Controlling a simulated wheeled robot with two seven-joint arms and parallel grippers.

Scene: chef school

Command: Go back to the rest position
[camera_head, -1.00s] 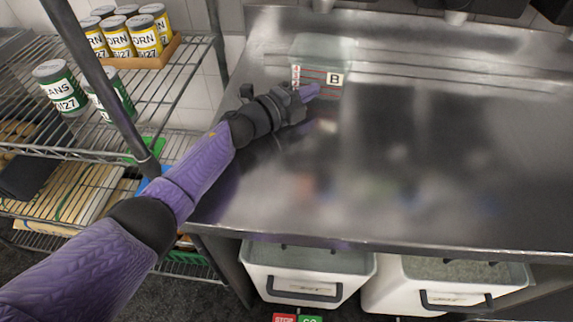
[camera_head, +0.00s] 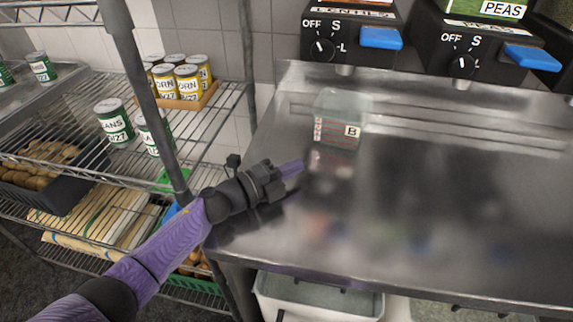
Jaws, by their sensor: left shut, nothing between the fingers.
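My left gripper (camera_head: 292,168) is shut and empty, above the left part of the steel counter (camera_head: 420,220). Its purple arm comes in from the lower left. A clear container marked B (camera_head: 338,118) stands upright on the counter beyond the gripper, to its upper right, apart from it. My right gripper does not show.
A wire shelf with corn cans (camera_head: 183,80), green-label cans (camera_head: 114,122) and a dark basket (camera_head: 45,175) stands at the left. Dispensers with blue levers (camera_head: 381,38) hang at the back. White bins (camera_head: 318,297) sit under the counter. The counter's middle is clear.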

